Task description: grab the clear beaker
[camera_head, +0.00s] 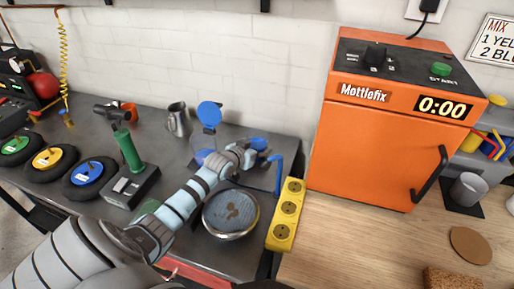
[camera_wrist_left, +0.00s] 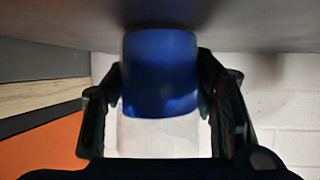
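The clear beaker (camera_wrist_left: 158,135) has blue contents at its base and fills the middle of the left wrist view, which looks upside down. In the head view only a blue part of it (camera_head: 259,144) shows past my left gripper (camera_head: 247,153). In the left wrist view, the fingers of my left gripper (camera_wrist_left: 160,85) lie against both sides of the beaker with no clear gap. The beaker looks upright, at or just above the grey bench; its exact contact with the bench is hidden. My right gripper is not in view.
A round metal bowl (camera_head: 231,213) stands in front of my gripper, with a yellow socket strip (camera_head: 286,215) to its right. The orange Mottlefix machine (camera_head: 385,150) stands farther right. A metal jug (camera_head: 179,120) and a blue disc (camera_head: 209,114) are left of the gripper.

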